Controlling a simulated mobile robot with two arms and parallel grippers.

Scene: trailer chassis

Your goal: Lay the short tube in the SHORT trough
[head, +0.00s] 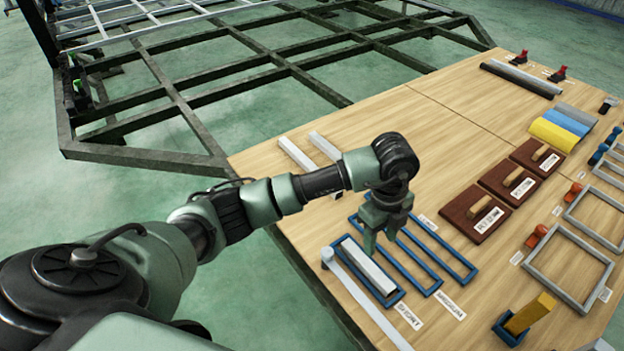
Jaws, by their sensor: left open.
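The short tube (376,273) is a pale square bar. It appears to lie lengthwise inside the blue-framed SHORT trough (398,298), whose label is at its near end. My left gripper (379,243) is open, pointing down over the tube's far half. Its fingers hide part of the tube, and I cannot tell whether they touch it. My right gripper is not in view.
The blue MEDIUM trough (428,290) and another longer blue trough (466,277) lie to the right, apparently empty. Two pale tubes (297,154) (325,146) lie behind. A pale strip (366,303) runs along the left. Brown blocks (474,218) stand farther right.

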